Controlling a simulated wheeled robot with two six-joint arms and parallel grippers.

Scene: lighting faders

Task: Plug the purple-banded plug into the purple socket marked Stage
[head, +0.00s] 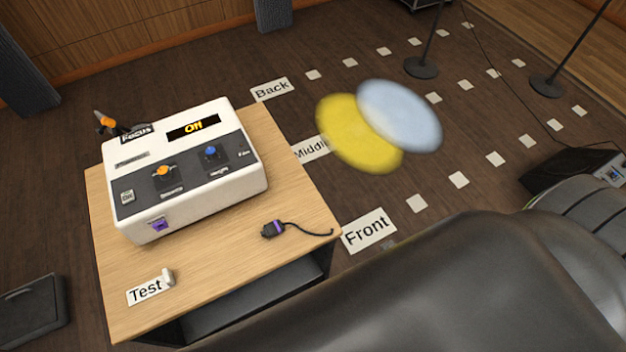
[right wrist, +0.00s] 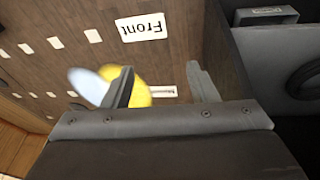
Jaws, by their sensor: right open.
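The purple-banded plug (head: 273,229) lies on the wooden table in the head view. It is black with a purple band, and its short black cable trails right to the table edge. The purple socket (head: 160,225) is on the front face of the white console (head: 190,208), left of the plug. Nothing is in the socket; its marking is too small to read. My right gripper (right wrist: 162,85) is open and empty in the right wrist view, above the floor and away from the plug. My left gripper is in neither view.
The table (head: 290,185) has bare wood around the plug. A Test sign (head: 145,291) stands at its front left. The console carries an orange knob (head: 165,171), a blue knob (head: 210,152) and an Off display (head: 194,127). Yellow and pale blue light discs (head: 345,135) show over the floor.

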